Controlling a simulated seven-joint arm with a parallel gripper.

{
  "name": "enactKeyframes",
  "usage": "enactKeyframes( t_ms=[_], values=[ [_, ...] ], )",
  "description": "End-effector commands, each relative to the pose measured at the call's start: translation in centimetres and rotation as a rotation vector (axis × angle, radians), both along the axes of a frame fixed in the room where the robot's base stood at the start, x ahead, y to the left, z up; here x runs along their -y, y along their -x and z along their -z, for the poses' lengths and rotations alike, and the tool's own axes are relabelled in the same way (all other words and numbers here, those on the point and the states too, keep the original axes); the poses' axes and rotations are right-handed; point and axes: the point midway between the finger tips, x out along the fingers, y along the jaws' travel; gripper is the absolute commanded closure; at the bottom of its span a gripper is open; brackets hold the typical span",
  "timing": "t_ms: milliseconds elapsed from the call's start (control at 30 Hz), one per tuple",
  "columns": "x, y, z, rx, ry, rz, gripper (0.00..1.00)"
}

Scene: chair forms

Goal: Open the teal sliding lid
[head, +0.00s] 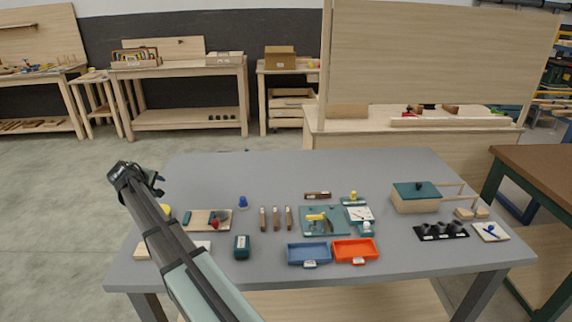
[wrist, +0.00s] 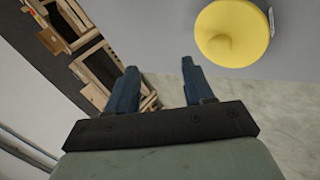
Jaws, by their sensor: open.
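The teal sliding lid (head: 417,190) lies on top of a light wooden box (head: 414,206) at the right of the grey table in the head view. The lid appears to cover the box top, and two pale rails (head: 458,188) stick out to the box's right. My gripper (head: 157,184) is far to the left, raised near the table's left edge and well apart from the box. In the wrist view my gripper (wrist: 159,68) has its two blue fingers spread with nothing between them. The lid and box are not in the wrist view.
A yellow round object (wrist: 232,33) shows near the fingers in the wrist view. A black holder (head: 441,232) stands in front of the box. Blue (head: 309,254) and orange (head: 355,250) trays sit at the front. The table's back strip is clear.

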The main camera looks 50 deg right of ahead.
Motion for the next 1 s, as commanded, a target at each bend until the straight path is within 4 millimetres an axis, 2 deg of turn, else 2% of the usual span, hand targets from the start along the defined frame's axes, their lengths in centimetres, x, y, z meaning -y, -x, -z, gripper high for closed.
enactKeyframes(
  t_ms=[33, 300, 467, 700, 833, 1000],
  values=[
    [2.6, 0.7, -1.2, -0.002, -0.011, 0.032, 0.48],
    [14.2, 5.6, -6.7, -0.015, -0.078, 0.17, 0.48],
    [20.5, 9.4, -10.0, -0.017, -0.119, 0.244, 0.48],
    [29.0, 16.1, -14.7, -0.011, -0.183, 0.351, 0.48],
    [33.3, 19.9, -15.7, 0.018, -0.227, 0.448, 0.48],
    [39.1, 25.1, -15.3, 0.09, -0.29, 0.629, 0.48]
  ],
)
